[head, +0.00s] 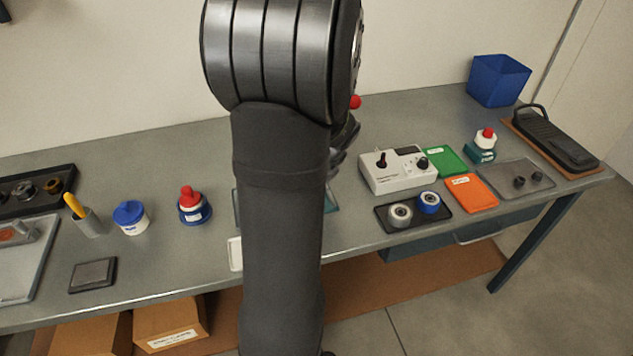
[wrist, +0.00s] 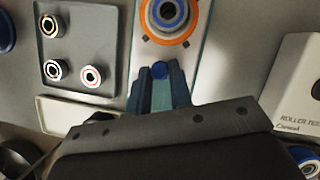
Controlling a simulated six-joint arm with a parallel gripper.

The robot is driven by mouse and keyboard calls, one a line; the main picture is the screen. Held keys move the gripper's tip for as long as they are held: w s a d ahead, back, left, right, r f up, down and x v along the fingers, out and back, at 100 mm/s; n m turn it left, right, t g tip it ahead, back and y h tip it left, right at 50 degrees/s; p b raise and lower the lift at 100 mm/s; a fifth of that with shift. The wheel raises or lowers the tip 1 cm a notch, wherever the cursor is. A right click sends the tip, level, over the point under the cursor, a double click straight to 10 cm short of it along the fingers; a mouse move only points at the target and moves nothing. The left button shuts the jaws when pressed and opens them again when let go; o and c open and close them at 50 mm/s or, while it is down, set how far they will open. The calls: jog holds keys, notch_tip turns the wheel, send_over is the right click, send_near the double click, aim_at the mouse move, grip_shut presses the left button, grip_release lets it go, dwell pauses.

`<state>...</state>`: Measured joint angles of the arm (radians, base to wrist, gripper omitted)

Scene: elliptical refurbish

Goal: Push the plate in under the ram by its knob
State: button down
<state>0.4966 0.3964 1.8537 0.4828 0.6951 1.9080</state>
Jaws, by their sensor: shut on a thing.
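In the wrist view my gripper (wrist: 161,82) points toward the top of the picture, its fingers shut on a small dark blue knob (wrist: 160,70). Just beyond the knob is the pale plate (wrist: 138,48), carrying an orange ring (wrist: 150,32) with a blue-rimmed bearing (wrist: 168,14) in it. The top of the bearing is cut off by the picture edge. The ram cannot be made out in the wrist view. In the head view my arm hides the gripper, the knob and the plate; a red ball (head: 355,102) shows just right of the arm.
Left of the plate a grey tray (wrist: 84,22) holds three small rings, with a pale shallow tray (wrist: 68,116) below. To the right is a white tester box (wrist: 300,85), also in the head view (head: 397,169). A dark tray (head: 385,219) with two rollers stands before it.

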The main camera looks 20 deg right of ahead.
jog(key=c, duration=1.3)
grip_release()
jog(key=v, duration=0.7)
jog(key=shift+s+r, duration=0.15)
jog(key=shift+r, duration=0.1)
jog(key=shift+d, duration=0.1)
jog(key=shift+c, duration=0.4)
